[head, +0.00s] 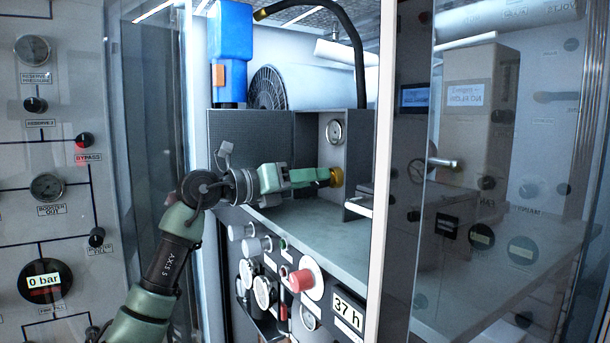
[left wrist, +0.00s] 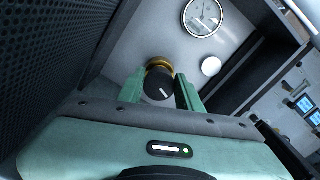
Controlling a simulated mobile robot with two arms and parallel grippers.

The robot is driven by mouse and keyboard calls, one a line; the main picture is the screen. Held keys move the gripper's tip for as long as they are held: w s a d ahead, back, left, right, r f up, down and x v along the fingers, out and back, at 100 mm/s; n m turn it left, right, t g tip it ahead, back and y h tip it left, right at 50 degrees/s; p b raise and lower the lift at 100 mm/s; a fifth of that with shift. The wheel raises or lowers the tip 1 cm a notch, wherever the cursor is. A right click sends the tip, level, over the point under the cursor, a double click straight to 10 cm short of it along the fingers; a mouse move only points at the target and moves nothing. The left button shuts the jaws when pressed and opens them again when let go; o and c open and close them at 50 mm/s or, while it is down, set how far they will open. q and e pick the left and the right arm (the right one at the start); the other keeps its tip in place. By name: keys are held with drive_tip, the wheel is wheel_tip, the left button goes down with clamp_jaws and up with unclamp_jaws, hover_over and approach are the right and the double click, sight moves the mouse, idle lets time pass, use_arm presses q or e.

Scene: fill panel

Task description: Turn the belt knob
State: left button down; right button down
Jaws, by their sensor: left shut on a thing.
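The knob (left wrist: 158,86), black with a yellow-brass collar, is on a grey panel under a round gauge in the left wrist view. In the head view its yellow part (head: 336,177) shows at the tips of my left gripper (head: 324,178). My left gripper has one green finger on each side of the knob and is shut on it. I cannot read a label that names this knob as the belt knob. My right gripper is not in view.
The round gauge (head: 335,132) is above the knob. A perforated dark panel (head: 250,140) stands left of the recess. Below the grey shelf are several knobs, gauges and a red button (head: 301,281). A white upright post (head: 388,150) and clear glass are to the right.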

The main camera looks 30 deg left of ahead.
use_arm(q)
drive_tip(key=shift+n, duration=0.6)
drive_tip(key=c, duration=1)
unclamp_jaws()
drive_tip(key=shift+a, duration=0.1)
drive_tip(key=shift+s+a+f, duration=0.15)
drive_tip(key=shift+s+a, duration=0.05)
drive_tip(key=shift+s, duration=0.1)
drive_tip(key=b+v, duration=0.3)
drive_tip(key=v, duration=0.3)
drive_tip(key=shift+s+a, duration=0.2)
drive_tip(key=shift+a, duration=0.05)
drive_tip(key=shift+s+a, duration=0.1)
drive_tip(key=shift+s, duration=0.25)
